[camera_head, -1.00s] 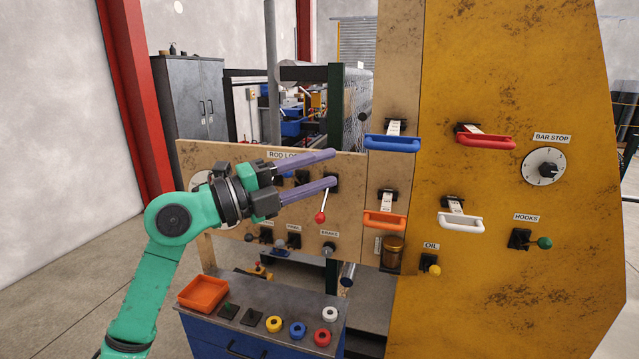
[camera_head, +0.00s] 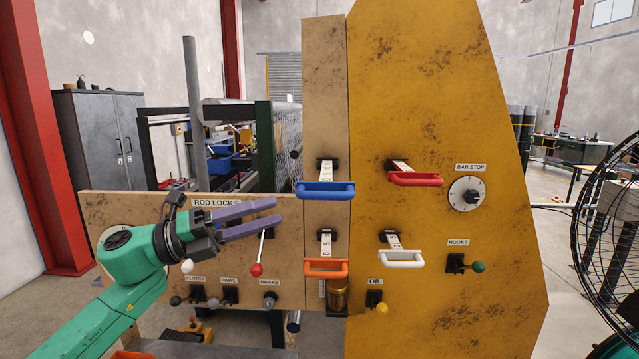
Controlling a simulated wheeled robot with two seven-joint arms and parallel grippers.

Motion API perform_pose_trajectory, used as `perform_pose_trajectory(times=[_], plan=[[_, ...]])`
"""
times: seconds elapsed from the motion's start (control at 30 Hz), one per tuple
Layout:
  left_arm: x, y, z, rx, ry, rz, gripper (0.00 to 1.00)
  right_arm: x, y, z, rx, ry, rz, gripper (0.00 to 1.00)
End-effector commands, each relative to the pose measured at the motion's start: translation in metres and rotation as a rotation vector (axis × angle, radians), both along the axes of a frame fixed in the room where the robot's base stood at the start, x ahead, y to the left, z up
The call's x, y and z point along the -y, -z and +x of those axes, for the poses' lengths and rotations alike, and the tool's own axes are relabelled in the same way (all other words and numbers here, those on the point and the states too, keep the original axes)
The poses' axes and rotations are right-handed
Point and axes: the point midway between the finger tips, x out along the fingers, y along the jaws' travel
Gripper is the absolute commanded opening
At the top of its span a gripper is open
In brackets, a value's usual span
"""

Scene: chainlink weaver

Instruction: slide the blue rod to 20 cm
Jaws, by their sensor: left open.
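The blue rod handle (camera_head: 325,191) sticks out from the beige column, with a white marked scale strip (camera_head: 326,172) behind it. The marks are too small to read. My left gripper (camera_head: 279,215) is open and empty, its purple fingers pointing right. It is to the left of the blue handle and a little lower, apart from it, in front of the rod locks panel (camera_head: 130,215). My right gripper is not in view.
An orange handle (camera_head: 326,268) sits below the blue one; red (camera_head: 415,180) and white (camera_head: 401,259) handles are on the yellow panel (camera_head: 440,110). A red-knobbed lever (camera_head: 257,270) hangs just below my left fingers.

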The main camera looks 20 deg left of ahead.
Motion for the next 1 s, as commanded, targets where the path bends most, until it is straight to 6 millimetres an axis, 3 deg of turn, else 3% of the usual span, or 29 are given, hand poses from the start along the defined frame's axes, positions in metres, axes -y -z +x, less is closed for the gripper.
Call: perform_pose_trajectory(times=[0.03,0.13,0.33,0.5,0.73,0.77,0.87,0.9,1.0], plan=[[0.01,-0.016,0.006,0.003,0.002,-0.004,0.5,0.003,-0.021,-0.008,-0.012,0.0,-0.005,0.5],[0.032,-0.024,0.021,0.004,0.001,-0.006,0.5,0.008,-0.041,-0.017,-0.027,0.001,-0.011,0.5],[0.073,-0.029,0.046,0.002,0.001,-0.005,0.5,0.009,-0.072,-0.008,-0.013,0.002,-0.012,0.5],[0.089,-0.026,0.057,0.0,0.0,-0.002,0.5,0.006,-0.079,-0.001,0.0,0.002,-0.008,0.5],[0.091,-0.023,0.058,0.0,-0.001,-0.001,0.5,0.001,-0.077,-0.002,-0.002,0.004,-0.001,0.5],[0.091,-0.023,0.058,0.0,-0.001,-0.001,0.46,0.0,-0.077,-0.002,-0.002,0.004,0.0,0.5],[0.091,-0.023,0.058,-0.001,-0.001,-0.001,0.08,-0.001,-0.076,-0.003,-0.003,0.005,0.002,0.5],[0.09,-0.023,0.058,-0.001,-0.001,-0.001,0.0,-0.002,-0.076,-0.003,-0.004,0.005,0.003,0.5],[0.09,-0.023,0.058,-0.001,-0.001,0.0,0.0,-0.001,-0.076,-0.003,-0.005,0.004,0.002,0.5]])
